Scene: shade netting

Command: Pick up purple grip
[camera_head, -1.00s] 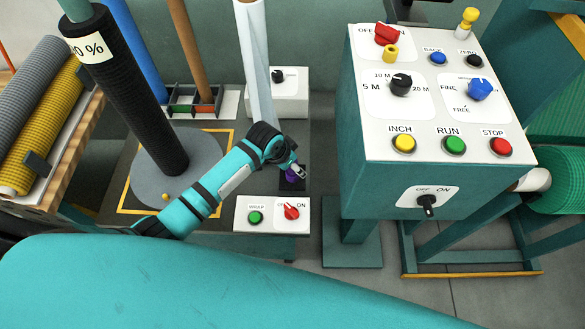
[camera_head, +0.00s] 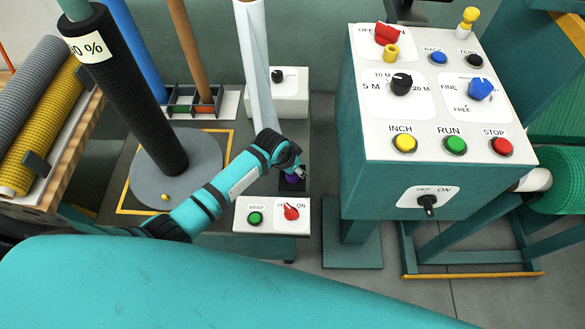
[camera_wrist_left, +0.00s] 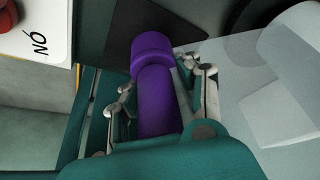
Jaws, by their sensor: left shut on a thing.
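The purple grip (camera_wrist_left: 158,95) shows in the left wrist view as a purple cylinder with a wider collar at its far end. In that view my left gripper (camera_wrist_left: 162,82) has a finger on each side of the grip and is shut on it. In the head view only a small purple part of the grip (camera_head: 292,179) shows beneath my left gripper (camera_head: 297,172), over a dark square pad (camera_head: 303,185). I cannot tell whether the grip touches the pad. My right gripper is not in view.
A white roll of film (camera_head: 256,70) stands just behind my left gripper. A small panel (camera_head: 273,213) with a green button and red switch is in front of it. The large control box (camera_head: 365,150) stands to the right, with a floor gap between.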

